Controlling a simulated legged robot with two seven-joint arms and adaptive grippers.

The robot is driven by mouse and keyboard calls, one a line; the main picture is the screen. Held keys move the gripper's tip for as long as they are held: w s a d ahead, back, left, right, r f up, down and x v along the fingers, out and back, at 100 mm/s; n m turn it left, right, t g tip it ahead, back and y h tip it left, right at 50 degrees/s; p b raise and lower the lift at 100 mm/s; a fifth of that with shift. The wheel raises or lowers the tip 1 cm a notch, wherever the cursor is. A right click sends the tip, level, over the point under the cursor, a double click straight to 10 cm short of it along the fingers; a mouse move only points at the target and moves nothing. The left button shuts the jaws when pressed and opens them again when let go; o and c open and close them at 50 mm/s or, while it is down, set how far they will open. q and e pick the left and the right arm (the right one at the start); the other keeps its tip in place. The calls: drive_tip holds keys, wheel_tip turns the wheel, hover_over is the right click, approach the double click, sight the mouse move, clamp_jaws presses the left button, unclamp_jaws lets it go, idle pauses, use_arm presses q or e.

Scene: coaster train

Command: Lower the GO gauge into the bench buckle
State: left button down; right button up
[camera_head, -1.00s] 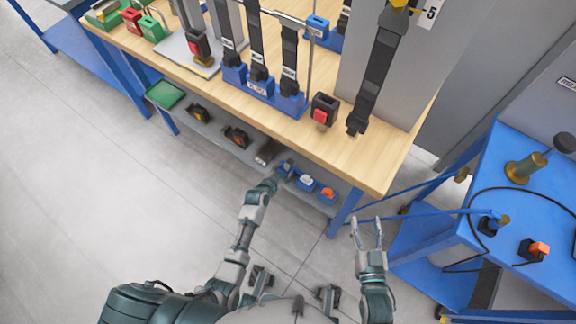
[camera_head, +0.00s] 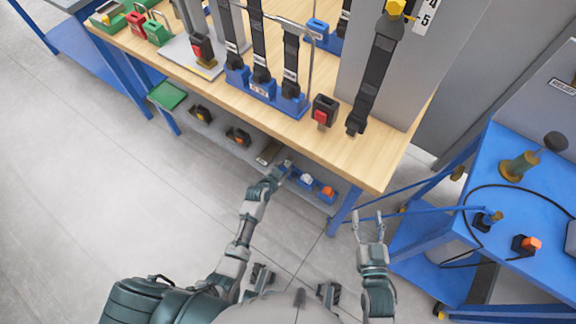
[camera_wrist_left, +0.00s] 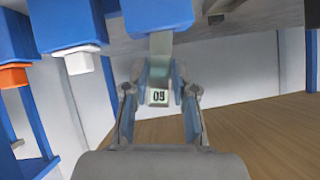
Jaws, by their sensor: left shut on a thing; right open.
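My left gripper (camera_head: 282,168) is at the lower shelf under the bench, beside the leftmost blue holder. In the left wrist view its fingers (camera_wrist_left: 159,100) are shut on the GO gauge (camera_wrist_left: 158,97), whose label reads upside down. The gauge's grey strip runs up to the blue holder (camera_wrist_left: 155,14); I cannot tell whether it is still seated. A black buckle with a red button (camera_head: 324,112) stands on the bench near its front edge. A similar buckle (camera_head: 202,47) stands on a grey plate further left. My right gripper (camera_head: 369,214) is open and empty, right of the bench leg.
White (camera_head: 306,180) and orange (camera_head: 327,192) gauges sit in neighbouring blue holders. The wooden bench top (camera_head: 270,115) overhangs the shelf. Black straps hang at a blue rack (camera_head: 262,90). A blue cart (camera_head: 510,200) stands at right. The floor in front is clear.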

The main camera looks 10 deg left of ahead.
use_arm(q)
drive_tip(key=shift+r+p, duration=1.5)
drive_tip(key=shift+r, duration=0.4)
use_arm(e)
wheel_tip(320, 180, up, 5)
drive_tip(key=shift+w+f, duration=0.1)
drive_tip(key=shift+f, duration=0.05)
use_arm(q)
drive_tip(key=shift+f, duration=0.1)
use_arm(e)
drive_tip(key=shift+r+t+p, duration=0.3)
drive_tip(key=shift+r+p, duration=0.35)
drive_tip(key=shift+r, duration=0.2)
use_arm(q)
drive_tip(key=p, duration=0.2)
approach(286, 161)
drive_tip(key=shift+f, duration=1.6)
drive_tip(key=shift+w+a, duration=0.1)
drive_tip(key=shift+a, duration=0.15)
use_arm(e)
wheel_tip(286, 161, up, 3)
drive_tip(key=shift+f, duration=0.15)
drive_tip(key=shift+w, duration=0.1)
